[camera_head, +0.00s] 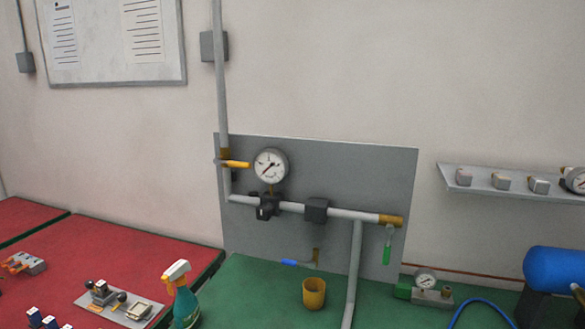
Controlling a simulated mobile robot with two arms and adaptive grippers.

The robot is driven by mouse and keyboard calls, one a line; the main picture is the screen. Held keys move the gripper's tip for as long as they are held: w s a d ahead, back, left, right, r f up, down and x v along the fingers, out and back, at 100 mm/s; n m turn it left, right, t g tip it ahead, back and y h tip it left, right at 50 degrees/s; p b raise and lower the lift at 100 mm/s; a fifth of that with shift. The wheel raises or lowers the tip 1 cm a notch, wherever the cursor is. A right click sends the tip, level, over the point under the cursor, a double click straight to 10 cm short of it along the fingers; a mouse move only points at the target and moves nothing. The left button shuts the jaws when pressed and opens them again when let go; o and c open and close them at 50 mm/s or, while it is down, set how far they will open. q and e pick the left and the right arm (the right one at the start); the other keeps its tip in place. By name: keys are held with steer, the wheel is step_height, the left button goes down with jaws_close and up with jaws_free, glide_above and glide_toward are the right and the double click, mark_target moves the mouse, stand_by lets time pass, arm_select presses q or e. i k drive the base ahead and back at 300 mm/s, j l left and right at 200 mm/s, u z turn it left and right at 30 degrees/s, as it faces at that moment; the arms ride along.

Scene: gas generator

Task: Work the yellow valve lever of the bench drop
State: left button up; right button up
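The yellow valve lever (236,164) sits on the vertical grey pipe (221,90) at the left edge of a grey back panel (340,165). The lever points to the right, roughly level, across the pipe. A round pressure gauge (270,166) is just right of the lever's tip, with a small gap. Neither of my grippers shows in the head view.
A green spray bottle (185,300) and a yellow-brown cup (314,293) stand on the bench below. A green lever (387,246) hangs at the pipe's right end, and a blue lever (289,262) sits low. A blue tank (553,270) is at right.

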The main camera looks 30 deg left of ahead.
mark_target(217, 161)
steer(key=u, duration=1.25)
